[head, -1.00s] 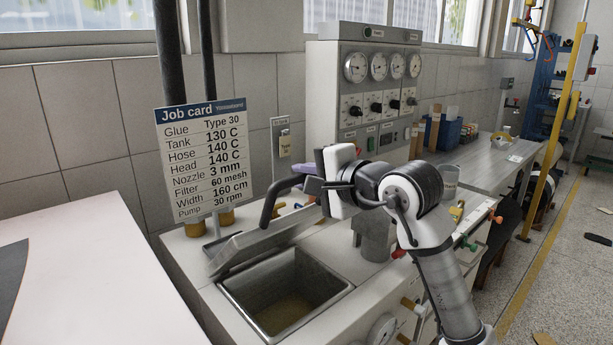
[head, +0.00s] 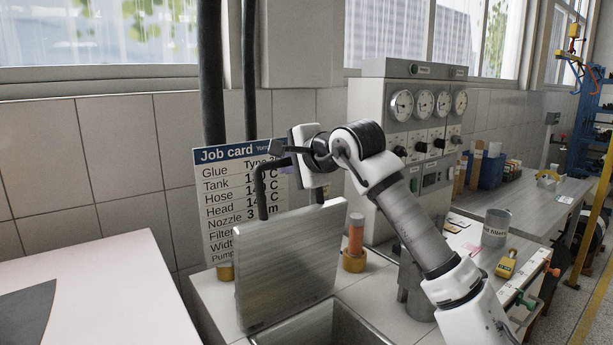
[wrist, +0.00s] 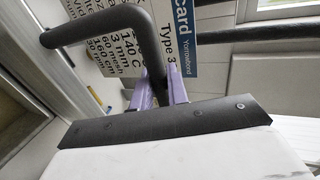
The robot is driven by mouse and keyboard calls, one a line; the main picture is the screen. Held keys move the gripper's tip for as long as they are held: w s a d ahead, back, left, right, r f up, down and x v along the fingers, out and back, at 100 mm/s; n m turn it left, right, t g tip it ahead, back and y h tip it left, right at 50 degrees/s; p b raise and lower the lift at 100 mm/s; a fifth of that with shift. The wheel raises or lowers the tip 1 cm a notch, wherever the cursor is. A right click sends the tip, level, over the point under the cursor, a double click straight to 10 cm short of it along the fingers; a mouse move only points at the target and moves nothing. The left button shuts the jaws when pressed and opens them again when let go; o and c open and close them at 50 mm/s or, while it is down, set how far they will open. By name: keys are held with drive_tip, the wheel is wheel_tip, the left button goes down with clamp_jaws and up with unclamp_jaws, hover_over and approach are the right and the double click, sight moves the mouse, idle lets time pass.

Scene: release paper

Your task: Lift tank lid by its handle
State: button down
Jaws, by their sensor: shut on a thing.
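The tank lid (head: 290,265) is a grey metal plate, standing steeply upright at the back of the tank in the head view. Its dark bent handle (head: 262,190) rises at its top and also shows large in the wrist view (wrist: 95,28). My gripper (head: 283,160) is at the handle's upper end; in the wrist view its purple fingers (wrist: 160,92) are shut on the handle. The tank opening (head: 325,325) shows in front of the lid, cut off by the lower edge of the head view. The exact finger contact is partly hidden.
The job card (head: 222,195) stands right behind the lid and handle, partly covered. An orange and brass post (head: 355,245) stands right of the lid. A gauge cabinet (head: 375,120) is behind my arm. A pale table (head: 90,300) lies at left.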

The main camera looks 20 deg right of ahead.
drive_tip(key=w+a, duration=0.2)
drive_tip(key=w, duration=0.3)
drive_tip(key=shift+w+p, duration=0.3)
drive_tip(key=shift+w, duration=0.05)
drive_tip(key=c, duration=1.4)
unclamp_jaws()
drive_tip(key=shift+f, duration=0.1)
drive_tip(key=b+v, duration=0.4)
drive_tip(key=v, duration=0.9)
drive_tip(key=shift+s, duration=0.35)
drive_tip(key=shift+d, duration=0.1)
